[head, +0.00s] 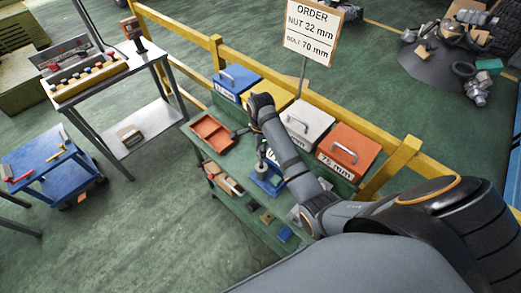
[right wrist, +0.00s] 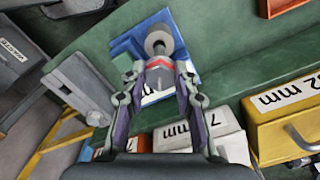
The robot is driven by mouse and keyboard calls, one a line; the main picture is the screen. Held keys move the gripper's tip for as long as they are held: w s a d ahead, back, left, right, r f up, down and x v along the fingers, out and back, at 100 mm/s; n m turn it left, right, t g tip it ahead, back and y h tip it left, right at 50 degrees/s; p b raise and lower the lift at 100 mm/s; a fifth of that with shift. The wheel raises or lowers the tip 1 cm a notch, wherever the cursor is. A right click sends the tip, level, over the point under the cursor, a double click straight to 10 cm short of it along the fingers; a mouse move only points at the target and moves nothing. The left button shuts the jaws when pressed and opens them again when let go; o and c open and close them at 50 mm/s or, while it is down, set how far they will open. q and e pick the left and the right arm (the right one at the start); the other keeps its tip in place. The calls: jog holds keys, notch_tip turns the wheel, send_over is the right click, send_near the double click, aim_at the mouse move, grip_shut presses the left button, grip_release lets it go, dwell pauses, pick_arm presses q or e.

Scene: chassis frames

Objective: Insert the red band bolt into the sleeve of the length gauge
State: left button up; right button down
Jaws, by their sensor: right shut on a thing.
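The length gauge (head: 277,184) is a blue piece on the green bench in the head view, with a grey cylindrical part at its upper left. Its blue base (right wrist: 125,44) also shows in the right wrist view, behind the fingertips. My right gripper (right wrist: 158,72) is shut on the red band bolt (right wrist: 154,65), whose red band shows between the fingers. A grey round part (right wrist: 158,40) lies in line just beyond the band. I cannot tell whether the bolt's end is inside the sleeve. In the head view the right gripper (head: 261,152) is close above the gauge. My left gripper is not seen.
Blue (head: 236,82), white (head: 308,126) and orange (head: 347,152) bins stand along the bench's back. An orange-red tray (head: 212,133) lies left of the gripper. Small parts lie at the bench front. An order sign (head: 311,32) reads nut 32 mm, bolt 70 mm.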

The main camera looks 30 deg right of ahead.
jog(key=shift+f+b, duration=1.35)
jog(key=shift+f, duration=2.6)
jog(key=c, duration=0.9)
grip_release()
jog(key=shift+c, duration=0.2)
jog(key=shift+r, duration=0.2)
notch_tip(320, 180, up, 7)
jog(key=shift+s+r, duration=0.1)
